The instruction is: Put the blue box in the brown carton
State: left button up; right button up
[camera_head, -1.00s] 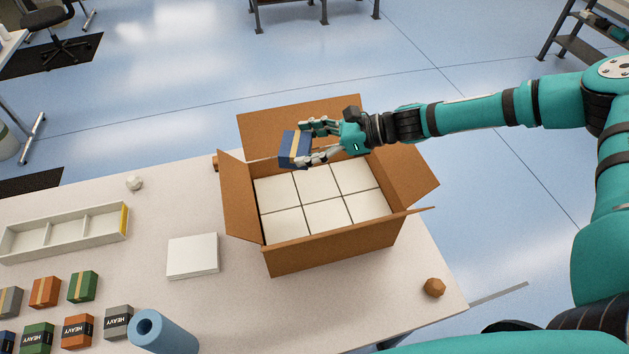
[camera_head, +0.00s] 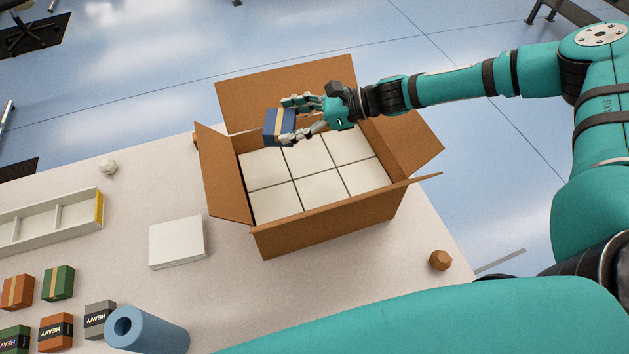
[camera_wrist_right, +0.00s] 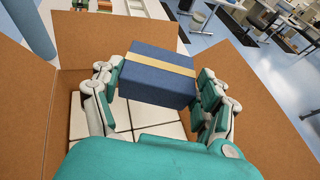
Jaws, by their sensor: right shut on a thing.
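The blue box (camera_head: 279,127) has a tan band and is held between the fingers of my right gripper (camera_head: 299,120). In the right wrist view the blue box (camera_wrist_right: 158,72) sits between both fingers of the right gripper (camera_wrist_right: 155,92). The brown carton (camera_head: 330,224) stands open on the table with its flaps spread. White square-topped compartments or blocks fill its inside in a grid. The box is above the carton's far left part; its exact height over the carton is hard to tell. My left gripper is not in view.
A white slab (camera_head: 177,242) lies left of the carton. A white divided tray (camera_head: 50,222), several coloured boxes (camera_head: 58,282) and a blue roll (camera_head: 146,330) are further left. A brown faceted piece (camera_head: 440,260) lies near the table's right edge.

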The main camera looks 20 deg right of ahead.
jog(key=b, duration=0.5)
send_over(297, 176)
notch_tip(297, 176, down, 6)
notch_tip(297, 176, down, 10)
jog(key=shift+w+f, duration=0.1)
jog(key=o, duration=1.2)
jog(key=shift+f, duration=0.1)
jog(key=shift+r, duration=0.3)
jog(key=v, duration=0.7)
jog(key=shift+d+b, duration=0.15)
jog(key=shift+b, duration=0.15)
